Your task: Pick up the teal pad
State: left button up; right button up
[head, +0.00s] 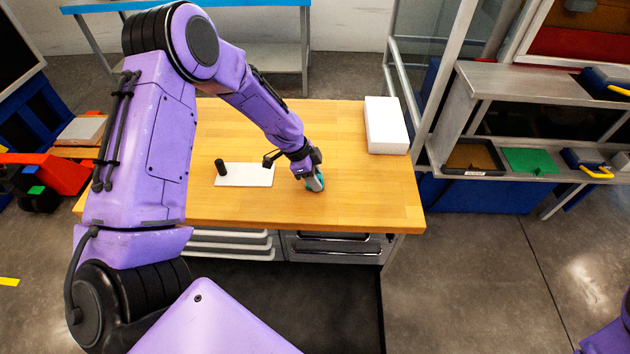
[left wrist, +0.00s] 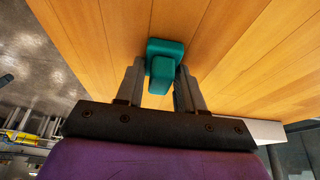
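The teal pad (left wrist: 165,48) is a block with a narrower raised grip, and it is at the worktable's top. It shows in the head view (head: 320,181) as a small teal patch, mostly hidden by my left gripper (head: 313,184). In the left wrist view, the fingers of my left gripper (left wrist: 160,76) stand on either side of the pad's raised grip. They are very close to it, and I cannot tell whether they press on it. My right gripper is out of view.
A white plate (head: 255,176) with a black upright cylinder (head: 221,167) lies left of the gripper on the wooden table (head: 345,195). A white block (head: 385,125) stands at the table's back right. A shelf with a green mat (head: 528,160) is farther right.

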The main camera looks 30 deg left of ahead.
pick_arm(q)
jog(key=shift+c, duration=1)
